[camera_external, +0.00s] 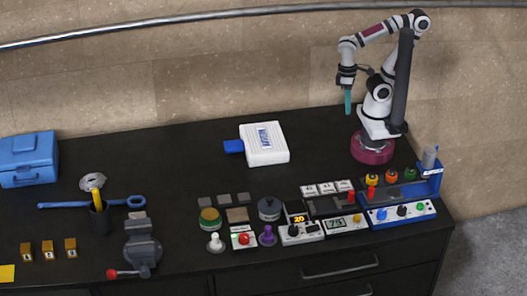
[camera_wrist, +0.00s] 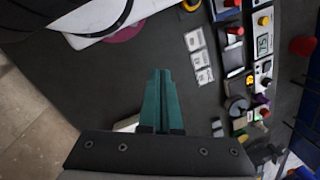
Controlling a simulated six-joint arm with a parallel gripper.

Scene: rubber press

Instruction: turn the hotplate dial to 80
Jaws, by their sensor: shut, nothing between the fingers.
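A white control unit (camera_external: 300,235) stands at the front of the bench with an orange display reading 20 (camera_external: 298,218) and a dark dial (camera_external: 293,231) on its face. I take this as the hotplate control, though no label is readable. In the wrist view its orange display (camera_wrist: 250,79) shows at the right, small; the dial's pointer is too small to read. My gripper (camera_external: 348,112) has teal fingers, is shut and empty, and hangs high above the back of the bench, far from the dial. The fingers also show in the wrist view (camera_wrist: 160,75).
A unit reading about 75 (camera_external: 342,225) stands right of the control unit. A red button box (camera_external: 243,240) and a purple knob (camera_external: 267,236) are to its left. A blue-framed panel (camera_external: 400,212) is at the right.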

